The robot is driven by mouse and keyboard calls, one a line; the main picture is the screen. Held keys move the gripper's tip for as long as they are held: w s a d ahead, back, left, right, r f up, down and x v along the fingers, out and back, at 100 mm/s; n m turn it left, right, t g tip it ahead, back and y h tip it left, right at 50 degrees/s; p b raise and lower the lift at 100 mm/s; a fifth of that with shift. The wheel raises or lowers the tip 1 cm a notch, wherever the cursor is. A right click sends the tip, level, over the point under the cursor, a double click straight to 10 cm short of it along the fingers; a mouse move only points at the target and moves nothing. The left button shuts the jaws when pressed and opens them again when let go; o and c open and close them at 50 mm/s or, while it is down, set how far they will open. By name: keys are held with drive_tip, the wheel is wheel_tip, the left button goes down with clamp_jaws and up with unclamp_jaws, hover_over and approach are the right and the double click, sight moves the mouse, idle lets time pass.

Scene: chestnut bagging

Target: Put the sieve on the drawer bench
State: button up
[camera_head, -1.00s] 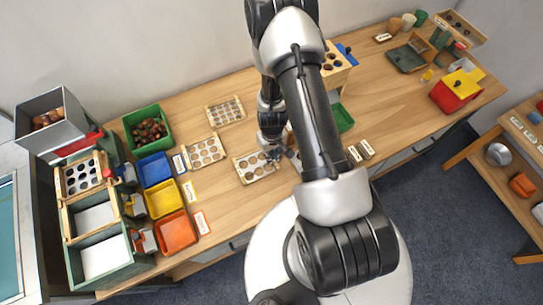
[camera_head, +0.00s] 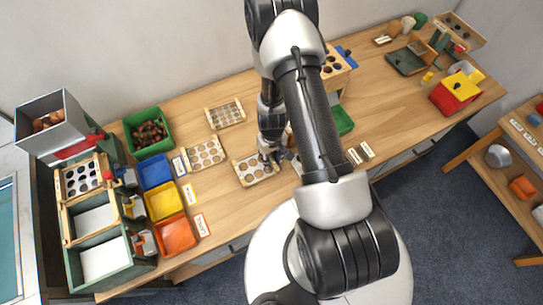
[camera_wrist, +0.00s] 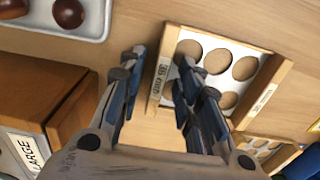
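A wooden-framed sieve with a white plate and round holes (camera_head: 243,181) lies on the wooden bench near its front edge, beside my gripper (camera_head: 279,158). In the wrist view its near end board (camera_wrist: 163,72) shows between the fingers of my gripper (camera_wrist: 157,75). The fingers are spread, with a clear gap left of the board; the right finger overlaps the board's edge and the nearest holes. Two similar sieves lie behind it, one at its left (camera_head: 206,151) and one farther back (camera_head: 226,112). The wooden bench (camera_head: 225,205) has drawer fronts below its front edge.
At left are blue, yellow and orange bins (camera_head: 175,236), a green crate of chestnuts (camera_head: 165,143) and a green rack (camera_head: 78,285). A brown box labelled LARGE (camera_wrist: 45,80) and a chestnut tray (camera_wrist: 90,32) are close to my gripper. A red-yellow box (camera_head: 448,100) stands right.

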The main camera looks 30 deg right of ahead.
drive_tip(key=a+r+t+p, duration=0.25)
drive_tip(key=r+p, duration=0.25)
drive_tip(key=r, duration=3.1)
drive_tip(key=s+a+r+t, duration=0.2)
drive_tip(key=s+a+r, duration=0.2)
drive_tip(key=s+r, duration=1)
drive_tip(key=shift+s+a+r, duration=0.2)
drive_tip(key=shift+s+r, duration=0.15)
drive_tip(key=shift+s, duration=0.45)
